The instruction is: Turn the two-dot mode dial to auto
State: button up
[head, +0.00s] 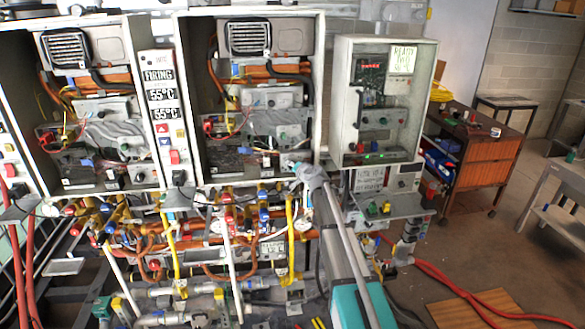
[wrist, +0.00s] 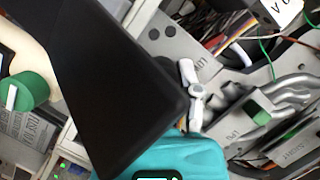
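I cannot make out which dial bears two dots. In the head view, small green dials show in the middle heater (head: 282,136) and in the left heater (head: 125,149). My gripper (head: 300,169) reaches the lower right corner of the middle heater's open housing. In the wrist view, a large black part of my gripper and a teal part fill the middle and bottom. A green knob with a white pointer (wrist: 32,92) shows at the left edge. A white lever-like part (wrist: 195,93) stands right of the black part. The fingertips' opening is not clear.
A control cabinet (head: 338,100) stands right of the middle heater, with a shelf of switches (head: 385,207) below it. Pipes and yellow handles (head: 290,235) crowd the space under the heaters. A wooden cart (head: 490,150) stands at the right. Red hoses (head: 470,290) lie on the floor.

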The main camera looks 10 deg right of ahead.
grip_shut()
jog(key=shift+n+h+p, duration=0.4)
jog(key=shift+n+p, duration=0.1)
jog(key=shift+n, duration=0.2)
jog(key=shift+n+g+h+p, duration=0.35)
jog(key=shift+n+h, duration=0.25)
jog(key=shift+n, duration=0.3)
jog(key=o, duration=0.7)
grip_release()
jog(key=shift+c, duration=0.2)
jog(key=shift+m+y, duration=0.3)
jog(key=shift+m, duration=0.1)
